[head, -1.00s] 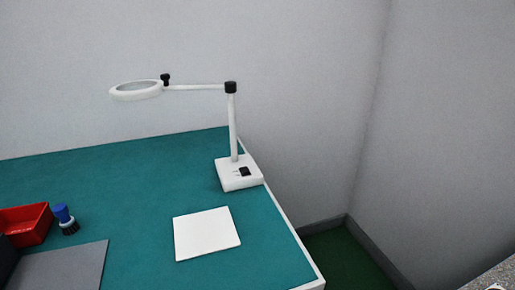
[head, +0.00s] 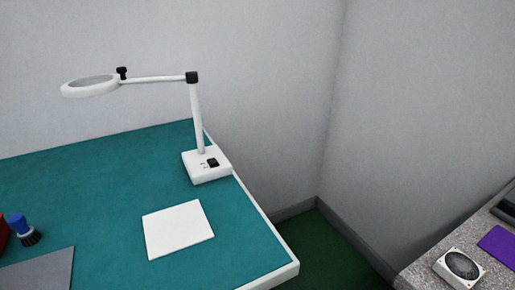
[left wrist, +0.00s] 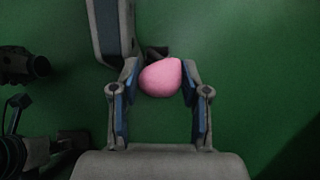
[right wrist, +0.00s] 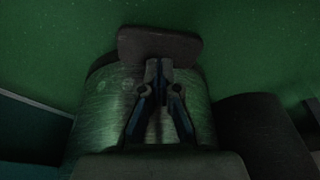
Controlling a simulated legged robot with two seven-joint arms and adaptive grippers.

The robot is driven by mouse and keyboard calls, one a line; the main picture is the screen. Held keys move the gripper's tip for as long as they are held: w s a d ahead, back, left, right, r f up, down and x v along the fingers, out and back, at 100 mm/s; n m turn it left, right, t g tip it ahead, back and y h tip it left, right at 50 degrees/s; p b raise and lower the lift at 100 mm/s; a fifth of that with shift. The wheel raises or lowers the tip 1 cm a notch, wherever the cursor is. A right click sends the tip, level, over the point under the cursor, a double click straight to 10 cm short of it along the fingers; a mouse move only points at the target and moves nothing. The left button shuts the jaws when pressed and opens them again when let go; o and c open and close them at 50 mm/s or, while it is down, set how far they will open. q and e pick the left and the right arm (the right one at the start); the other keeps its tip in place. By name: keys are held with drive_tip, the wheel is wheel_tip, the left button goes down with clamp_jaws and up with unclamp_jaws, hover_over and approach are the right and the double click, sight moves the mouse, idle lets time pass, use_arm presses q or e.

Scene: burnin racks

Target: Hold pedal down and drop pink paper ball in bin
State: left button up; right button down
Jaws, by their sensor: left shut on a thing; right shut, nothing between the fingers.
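The pink paper ball (left wrist: 160,78) sits between the fingertips of my left gripper (left wrist: 158,82), which is shut on it above green floor in the left wrist view. My right gripper (right wrist: 160,68) is shut and empty in the right wrist view. Its tips meet the near edge of a dark flat plate (right wrist: 158,43), which looks like the pedal. I cannot tell whether they touch it or how far it is pressed. Behind the fingers is a brushed-metal round body (right wrist: 97,100), which looks like the bin; its opening is not visible. Neither gripper shows in the head view.
A teal-topped bench (head: 90,170) holds a magnifier lamp (head: 205,165), a white pad (head: 178,229) and a blue brush (head: 22,229). A speckled counter (head: 425,270) at right holds a fan (head: 461,265) and a purple item (head: 498,243). A dark cylinder (right wrist: 262,135) stands beside the metal body.

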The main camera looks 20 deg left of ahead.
use_arm(q)
drive_tip(key=shift+a+f, duration=0.1)
drive_tip(key=shift+a, duration=0.1)
use_arm(e)
drive_tip(key=shift+a, duration=0.1)
drive_tip(key=shift+d, duration=0.2)
use_arm(q)
drive_tip(key=w+d+r+n+t+h, duration=0.3)
drive_tip(key=w+d+r+n, duration=0.3)
drive_tip(key=w+d+r, duration=0.85)
use_arm(e)
drive_tip(key=shift+a, duration=0.15)
use_arm(q)
drive_tip(key=w+d+r+n+t, duration=0.1)
drive_tip(key=d+r+n, duration=0.2)
drive_tip(key=r, duration=0.6)
drive_tip(key=d+r+n+t, duration=0.2)
drive_tip(key=d+r, duration=0.1)
drive_tip(key=r, duration=0.6)
drive_tip(key=w+d+r+n+t, duration=0.1)
drive_tip(key=d+r+n, duration=0.2)
drive_tip(key=r, duration=0.6)
drive_tip(key=w+f, duration=0.4)
drive_tip(key=w, duration=0.4)
drive_tip(key=shift+a+h, duration=0.25)
drive_tip(key=shift+h, duration=0.15)
